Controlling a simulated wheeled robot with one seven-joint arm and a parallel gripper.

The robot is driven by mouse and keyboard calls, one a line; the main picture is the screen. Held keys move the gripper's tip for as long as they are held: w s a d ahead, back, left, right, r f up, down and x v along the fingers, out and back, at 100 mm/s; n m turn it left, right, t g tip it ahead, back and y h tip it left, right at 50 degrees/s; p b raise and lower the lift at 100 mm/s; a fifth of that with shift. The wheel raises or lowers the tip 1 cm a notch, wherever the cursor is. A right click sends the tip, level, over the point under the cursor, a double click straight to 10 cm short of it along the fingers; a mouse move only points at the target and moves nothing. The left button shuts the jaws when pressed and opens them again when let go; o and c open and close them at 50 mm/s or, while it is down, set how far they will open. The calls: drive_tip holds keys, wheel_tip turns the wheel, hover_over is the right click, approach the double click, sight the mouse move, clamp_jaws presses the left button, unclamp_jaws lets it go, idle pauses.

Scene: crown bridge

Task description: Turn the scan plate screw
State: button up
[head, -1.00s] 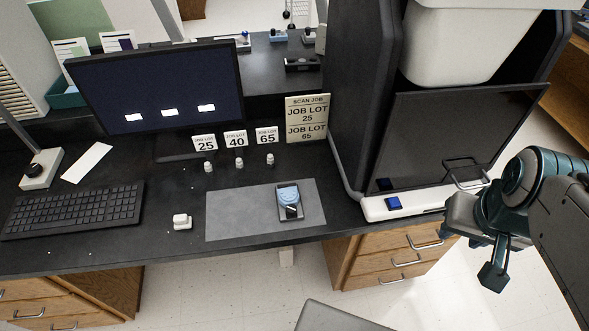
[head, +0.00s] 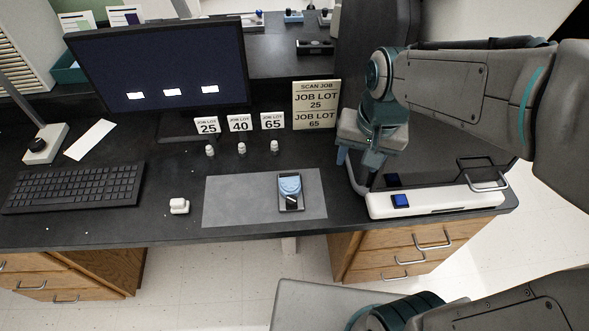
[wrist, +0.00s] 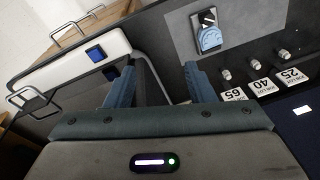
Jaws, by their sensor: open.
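The scan plate (head: 290,187) is a small dark plate with a light blue round part, lying on a grey mat (head: 240,200). A black piece (head: 292,201), perhaps the screw, sits at its near end; its details are too small to tell. The plate also shows at the top of the wrist view (wrist: 210,40), beyond the fingers. My gripper (head: 357,166) is above the right of the bench, right of the plate and apart from it. In the wrist view its two blue fingers (wrist: 158,78) are spread with nothing between them.
A white-based scanner machine (head: 440,203) with a blue button stands right of the mat. Several small white crowns (head: 241,149) stand behind the mat before number cards 25, 40 and 65. A white piece (head: 179,206), keyboard (head: 75,187) and monitor (head: 160,75) are left. The mat's left part is clear.

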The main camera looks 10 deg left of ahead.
drive_tip(key=g+h+b, duration=0.1)
drive_tip(key=b, duration=0.1)
hover_over(291, 199)
wheel_tip(291, 199, down, 8)
drive_tip(key=r, duration=0.1)
drive_tip(key=shift+m, duration=0.4)
wheel_tip(291, 199, down, 14)
drive_tip(key=shift+f, duration=0.2)
drive_tip(key=c, duration=1)
